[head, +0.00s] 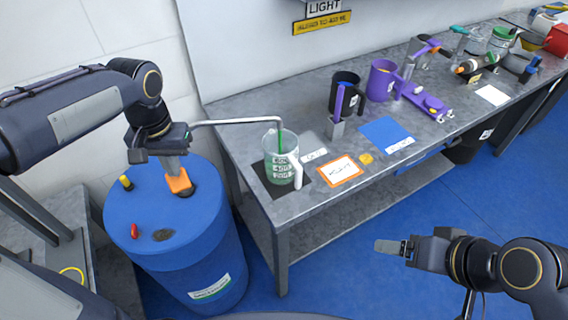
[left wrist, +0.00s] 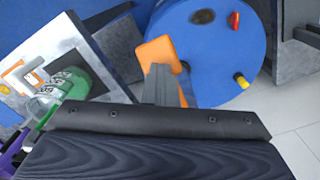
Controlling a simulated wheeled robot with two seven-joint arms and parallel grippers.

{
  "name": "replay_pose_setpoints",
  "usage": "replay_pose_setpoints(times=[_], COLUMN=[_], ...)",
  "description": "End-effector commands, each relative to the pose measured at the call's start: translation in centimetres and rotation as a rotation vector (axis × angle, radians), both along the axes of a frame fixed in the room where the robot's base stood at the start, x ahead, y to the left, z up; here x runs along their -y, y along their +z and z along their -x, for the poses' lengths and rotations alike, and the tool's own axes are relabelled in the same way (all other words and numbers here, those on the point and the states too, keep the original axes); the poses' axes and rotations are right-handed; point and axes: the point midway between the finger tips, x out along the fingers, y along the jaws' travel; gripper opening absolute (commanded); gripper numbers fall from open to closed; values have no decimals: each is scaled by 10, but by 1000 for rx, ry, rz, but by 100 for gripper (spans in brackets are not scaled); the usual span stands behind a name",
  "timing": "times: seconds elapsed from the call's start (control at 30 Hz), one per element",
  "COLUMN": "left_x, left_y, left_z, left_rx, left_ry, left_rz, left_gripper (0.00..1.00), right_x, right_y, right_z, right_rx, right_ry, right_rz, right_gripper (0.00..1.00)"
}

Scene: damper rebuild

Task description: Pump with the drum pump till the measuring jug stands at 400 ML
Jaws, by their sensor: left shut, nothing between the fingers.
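The blue drum (head: 165,238) stands at the left. The drum pump's orange base (head: 179,182) and grey post are on its lid, and the thin spout (head: 235,122) reaches right over the measuring jug (head: 283,172). A green stream falls from the spout into the jug. The jug holds green liquid; its exact level against the marks is too small to read. My left gripper (head: 160,143) is at the pump's top, shut with nothing in it. The left wrist view shows the orange base (left wrist: 157,52) below it. My right gripper (head: 394,246) is over the floor, its jaw gap unclear.
The jug stands on a black mat at the near end of the grey workbench (head: 232,140). Beside it are an orange-framed card (head: 340,171), a blue mat (head: 385,133), a black mug (head: 345,93) and a purple mug (head: 381,80). Open blue floor lies before the bench.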

Motion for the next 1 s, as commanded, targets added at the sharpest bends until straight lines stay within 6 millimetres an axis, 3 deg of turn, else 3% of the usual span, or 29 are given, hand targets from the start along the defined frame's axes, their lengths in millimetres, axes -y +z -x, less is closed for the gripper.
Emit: replay_pose_setpoints(times=[0.27,0.8,1.0], left_x=[-1,0,0], left_y=[7,60,62], left_z=[-1,0,0], left_rx=[3,0,0], left_ry=[1,1,1], left_rz=[-1,0,0], left_gripper=[0,0,0], right_x=[0,0,0], right_y=[6,54,55], right_z=[0,0,0], right_rx=[0,0,0], right_ry=[0,0,0], right_rz=[0,0,0], right_gripper=[78,78,78])
